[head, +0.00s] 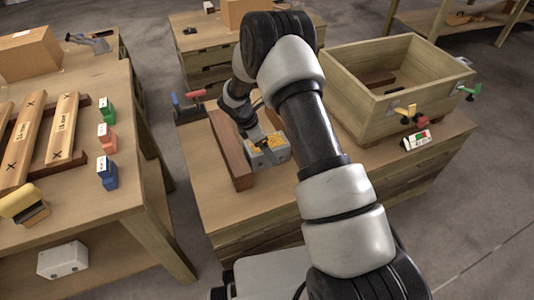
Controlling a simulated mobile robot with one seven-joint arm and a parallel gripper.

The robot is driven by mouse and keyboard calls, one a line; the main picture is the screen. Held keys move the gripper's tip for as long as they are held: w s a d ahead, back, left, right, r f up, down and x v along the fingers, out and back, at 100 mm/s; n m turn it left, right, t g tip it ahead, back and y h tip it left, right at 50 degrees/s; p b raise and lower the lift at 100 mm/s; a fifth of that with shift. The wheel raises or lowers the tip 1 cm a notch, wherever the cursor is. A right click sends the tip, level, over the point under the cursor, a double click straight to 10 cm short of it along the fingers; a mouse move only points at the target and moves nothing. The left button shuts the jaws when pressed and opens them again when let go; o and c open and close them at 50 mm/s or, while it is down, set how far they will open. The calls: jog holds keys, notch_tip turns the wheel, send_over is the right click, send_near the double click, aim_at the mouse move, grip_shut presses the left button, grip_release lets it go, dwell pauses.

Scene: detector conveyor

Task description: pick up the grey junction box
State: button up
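A pale grey box (62,260), which looks like the junction box, sits on the low shelf under the left workbench. It has small dark spots on its front and stands clear of other things. My arm reaches over the middle workbench, and my gripper (262,140) is low over it, far from that box. At the gripper is a small grey block with a yellow top (269,150), beside a brown wooden beam. The fingers are too small and covered to tell whether they hold it.
The left workbench (95,215) carries marked wooden boards, green, pink and blue blocks, and a yellow-and-black tool. The middle workbench (230,212) holds an open wooden crate (350,108) with clamps. A floor gap lies between the benches. The left bench's leg (160,245) stands right of the low shelf.

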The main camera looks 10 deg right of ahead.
jog(key=shift+d+f, duration=0.25)
jog(key=shift+f, duration=0.3)
jog(key=c, duration=2)
jog(key=shift+w+r, duration=0.15)
jog(key=shift+c, duration=0.7)
